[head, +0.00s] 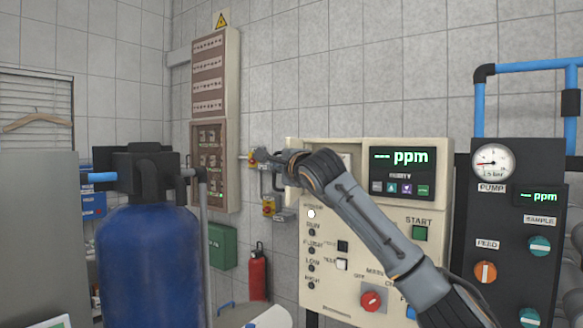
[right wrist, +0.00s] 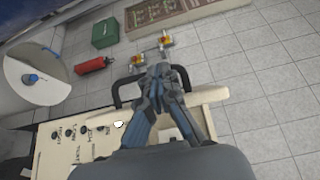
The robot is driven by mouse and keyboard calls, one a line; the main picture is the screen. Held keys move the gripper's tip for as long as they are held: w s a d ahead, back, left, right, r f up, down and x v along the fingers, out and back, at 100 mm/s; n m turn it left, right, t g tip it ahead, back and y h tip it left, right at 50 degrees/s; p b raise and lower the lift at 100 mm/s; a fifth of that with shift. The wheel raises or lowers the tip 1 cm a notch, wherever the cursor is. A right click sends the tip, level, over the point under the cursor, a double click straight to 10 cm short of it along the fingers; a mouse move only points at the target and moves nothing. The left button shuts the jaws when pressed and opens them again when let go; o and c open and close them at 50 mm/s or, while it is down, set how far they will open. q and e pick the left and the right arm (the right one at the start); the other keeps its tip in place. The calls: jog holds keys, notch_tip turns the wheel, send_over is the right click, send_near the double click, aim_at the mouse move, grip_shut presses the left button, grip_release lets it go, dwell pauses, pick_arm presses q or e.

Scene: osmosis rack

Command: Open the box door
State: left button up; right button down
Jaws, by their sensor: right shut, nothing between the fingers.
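A cream control box (head: 345,270) with a "ppm" display stands in the middle right of the head view. My right gripper (head: 262,157) reaches past its upper left corner, shut and empty. In the right wrist view, the gripper (right wrist: 160,72) lies over a black bar handle (right wrist: 118,90) at the edge of the cream box (right wrist: 60,150). I cannot tell if they touch. A brown-fronted wall box (head: 209,165) hangs behind, left of the gripper. I cannot tell which of these carries the door. My left gripper is out of view.
A blue tank (head: 150,265) stands at the left front. A red extinguisher (head: 258,274) and a green box (head: 222,247) are at the back wall. Yellow and red switches (head: 269,206) sit near the gripper. A black pump panel (head: 515,230) stands at the right.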

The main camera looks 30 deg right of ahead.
jog(key=w+a+m+g+h+p, duration=0.2)
jog(key=w+m+h+p, duration=0.1)
jog(key=w, duration=0.3)
jog(key=w+a+m+g+h+p, duration=0.1)
jog(key=w+a+m+h+p, duration=0.1)
jog(key=w+h+p, duration=0.3)
jog(key=shift+w+a+m+g+h, duration=0.25)
jog(key=shift+w+m+g+h, duration=0.15)
jog(key=shift+m, duration=0.2)
dwell(0.7)
